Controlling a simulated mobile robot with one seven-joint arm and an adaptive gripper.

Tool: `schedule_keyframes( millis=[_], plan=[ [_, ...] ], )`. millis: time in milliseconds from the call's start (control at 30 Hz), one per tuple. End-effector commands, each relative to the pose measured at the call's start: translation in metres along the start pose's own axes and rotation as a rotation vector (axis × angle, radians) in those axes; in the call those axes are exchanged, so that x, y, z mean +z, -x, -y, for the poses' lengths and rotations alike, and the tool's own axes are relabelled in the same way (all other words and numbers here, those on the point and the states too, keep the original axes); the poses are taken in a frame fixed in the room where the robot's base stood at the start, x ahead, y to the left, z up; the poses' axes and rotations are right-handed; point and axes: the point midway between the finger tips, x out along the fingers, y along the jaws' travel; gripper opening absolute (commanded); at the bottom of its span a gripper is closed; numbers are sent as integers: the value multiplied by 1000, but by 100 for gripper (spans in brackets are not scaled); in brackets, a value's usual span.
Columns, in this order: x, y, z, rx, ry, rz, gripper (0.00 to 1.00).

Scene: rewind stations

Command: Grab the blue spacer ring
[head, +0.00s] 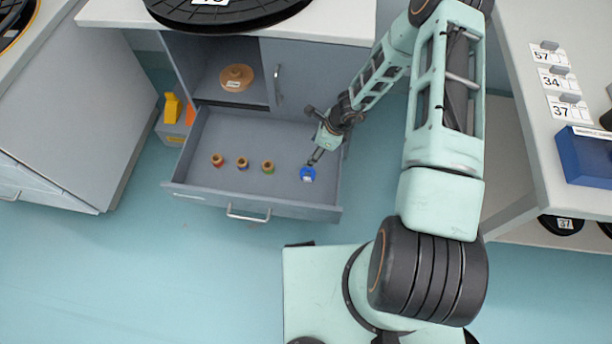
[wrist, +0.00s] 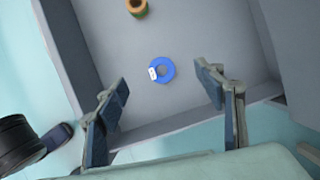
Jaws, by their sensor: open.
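The blue spacer ring (head: 308,174) lies flat in the right part of the open drawer (head: 232,196), with a small white label on it. In the wrist view the blue ring (wrist: 162,78) lies beyond and between my two fingers. My gripper (head: 314,160) hangs over the right side of the drawer, close to the ring in the head view. In the wrist view my gripper (wrist: 165,90) is open, with nothing between its fingers. The exact height above the ring is hard to tell.
Several small spools (head: 242,163) stand in a row left of the ring, and one spool (wrist: 137,8) shows in the wrist view. The drawer walls surround the ring. A wooden disc (head: 236,77) sits on the open shelf above. A blue bin (head: 585,157) stands on the right bench.

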Motion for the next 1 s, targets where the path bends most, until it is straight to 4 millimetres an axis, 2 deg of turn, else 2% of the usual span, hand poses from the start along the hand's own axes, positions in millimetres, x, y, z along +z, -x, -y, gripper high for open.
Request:
schedule_keyframes(
  millis=[33, 100, 233, 533, 1000],
  plan=[
    [-18, -21, -7, 8, -33, -27, 63],
    [-32, -34, -11, 11, -65, -57, 63],
    [-46, -46, -17, 16, -92, -87, 63],
    [-51, -91, -18, 16, -96, -90, 63],
    [-47, -121, -14, 16, -88, -92, 63]
  ],
)
